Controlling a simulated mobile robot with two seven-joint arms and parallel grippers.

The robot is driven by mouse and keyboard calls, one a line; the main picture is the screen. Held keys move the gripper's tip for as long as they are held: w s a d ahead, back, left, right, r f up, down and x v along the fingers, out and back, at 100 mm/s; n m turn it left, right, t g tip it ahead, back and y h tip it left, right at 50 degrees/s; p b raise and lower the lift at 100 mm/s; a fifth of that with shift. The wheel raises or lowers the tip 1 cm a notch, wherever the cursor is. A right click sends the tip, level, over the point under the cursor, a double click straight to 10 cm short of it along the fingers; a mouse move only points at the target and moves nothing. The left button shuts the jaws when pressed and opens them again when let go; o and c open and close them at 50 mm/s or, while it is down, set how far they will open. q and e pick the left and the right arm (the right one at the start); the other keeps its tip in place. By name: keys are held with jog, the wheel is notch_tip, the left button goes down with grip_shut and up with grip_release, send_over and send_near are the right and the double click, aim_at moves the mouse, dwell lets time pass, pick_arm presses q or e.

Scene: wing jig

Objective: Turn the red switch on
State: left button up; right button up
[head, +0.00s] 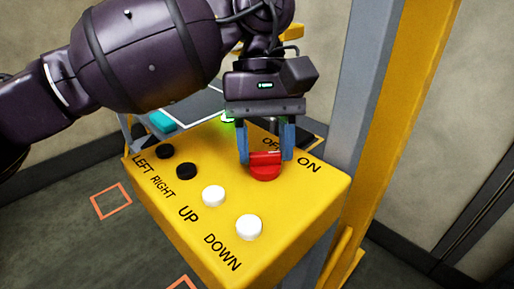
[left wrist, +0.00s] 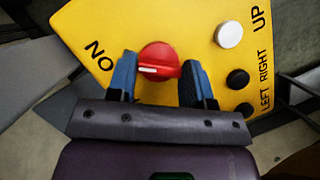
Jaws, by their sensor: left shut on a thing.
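The red switch (head: 265,172) is a round knob with a raised bar, on the top face of a yellow control box (head: 318,192). The labels OFF and ON are printed beside it. My left gripper (head: 266,153) reaches down from above and is shut on the bar, one blue finger at each end. In the left wrist view the red switch (left wrist: 160,55) sits between the fingertips of the left gripper (left wrist: 160,77). A white mark on the bar is at its left end, on the side of the ON label. OFF is hidden there. My right gripper is not in view.
White buttons UP (head: 213,196) and DOWN (head: 249,227) and black buttons LEFT (head: 165,151) and RIGHT (head: 186,171) share the box top. A yellow and grey post (head: 405,110) stands close on the right. A green light (head: 228,119) glows behind the box.

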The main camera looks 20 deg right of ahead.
pick_arm(q)
jog(key=shift+m+b, duration=0.45)
jog(key=shift+m, duration=0.25)
jog(key=shift+y, duration=0.3)
jog(key=o, duration=0.9)
jog(key=shift+p+v, duration=0.7)
jog(key=shift+v, duration=4.7)
jog(key=shift+s, duration=0.15)
